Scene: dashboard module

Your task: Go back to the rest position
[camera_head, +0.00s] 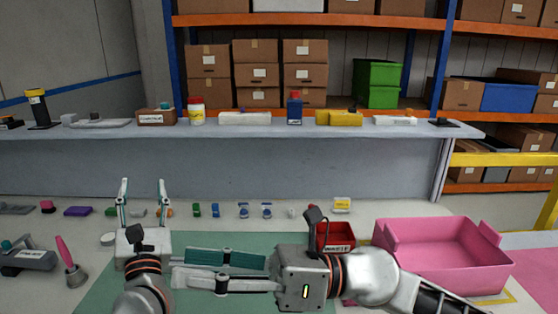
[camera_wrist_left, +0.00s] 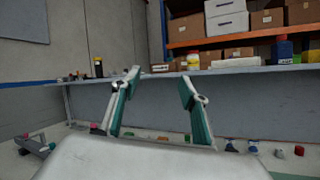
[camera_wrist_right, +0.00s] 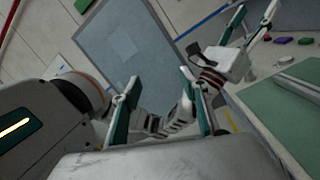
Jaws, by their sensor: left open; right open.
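My left gripper (camera_head: 143,200) points up and away in the head view, its two teal-lined fingers apart with nothing between them. In the left wrist view its fingers (camera_wrist_left: 158,105) also stand apart and empty, facing the back shelf. My right gripper (camera_head: 222,270) lies across the green mat (camera_head: 205,243), pointing left towards my left wrist. In the right wrist view its fingers (camera_wrist_right: 160,110) are apart, with my left arm showing beyond and between them. The right gripper holds nothing that I can see.
A pink bin (camera_head: 450,257) stands at the right, beside a small red bin (camera_head: 338,238). Several small parts line the table's back. A pink-handled tool (camera_head: 64,252) stands at the left. A grey shelf (camera_head: 300,133) with bottles and boxes runs behind.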

